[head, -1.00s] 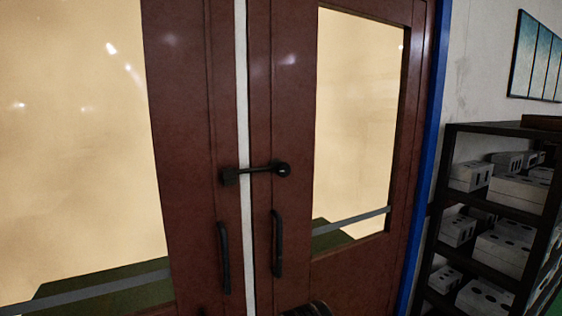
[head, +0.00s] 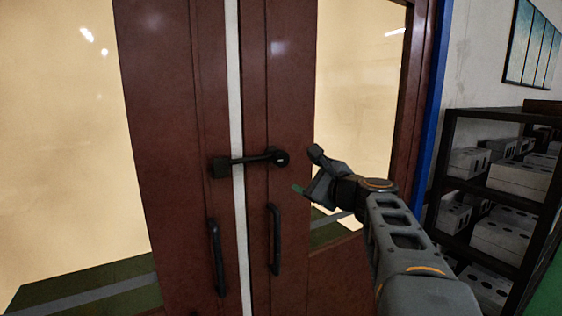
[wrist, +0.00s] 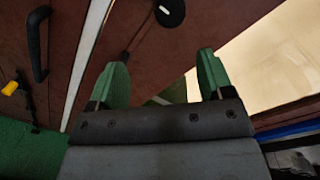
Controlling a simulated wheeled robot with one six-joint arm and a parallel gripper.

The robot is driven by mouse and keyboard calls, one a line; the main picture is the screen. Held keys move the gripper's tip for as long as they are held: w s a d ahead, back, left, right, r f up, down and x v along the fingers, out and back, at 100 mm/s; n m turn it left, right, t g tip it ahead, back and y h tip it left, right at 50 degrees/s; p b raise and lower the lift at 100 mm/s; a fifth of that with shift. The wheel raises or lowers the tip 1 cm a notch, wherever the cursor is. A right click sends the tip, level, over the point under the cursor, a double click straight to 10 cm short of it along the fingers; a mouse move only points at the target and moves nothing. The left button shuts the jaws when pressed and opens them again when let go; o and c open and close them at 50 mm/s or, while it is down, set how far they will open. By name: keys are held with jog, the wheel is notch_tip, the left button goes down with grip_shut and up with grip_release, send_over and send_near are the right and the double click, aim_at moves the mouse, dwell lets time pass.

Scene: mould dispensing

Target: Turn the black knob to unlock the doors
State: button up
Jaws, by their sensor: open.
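The black knob (head: 281,157) is a round end on a dark latch bar (head: 250,159). The bar lies nearly level across the white gap between the two reddish-brown doors, the left door (head: 170,130) and the right door (head: 290,100), to a black block on the left door. Both doors look shut. My gripper (head: 306,170) is open and empty, right of and slightly below the knob, apart from it. In the wrist view the knob (wrist: 170,12) is at the top, beyond and between the green fingers of my gripper (wrist: 163,68).
Black vertical pull handles, left (head: 216,257) and right (head: 275,238), hang below the latch. A dark shelf (head: 450,140) with pale perforated blocks stands at the right by a blue door frame edge (head: 436,110). Large glass panes fill the doors.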

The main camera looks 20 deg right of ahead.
aim_at(283, 160)
jog(key=shift+m, duration=0.4)
jog(key=w+p, duration=0.1)
jog(key=w, duration=0.3)
jog(key=w+p, duration=0.1)
jog(key=w, duration=0.2)
jog(key=w+a+r, duration=0.1)
jog(key=w, duration=0.3)
jog(key=shift+w+a+p, duration=0.1)
jog(key=shift+w+p, duration=0.25)
jog(key=shift+p, duration=0.05)
jog(key=shift+w+a+f, duration=0.1)
jog(key=shift+w, duration=0.8)
jog(key=c, duration=1.3)
jog(key=shift+a, duration=0.1)
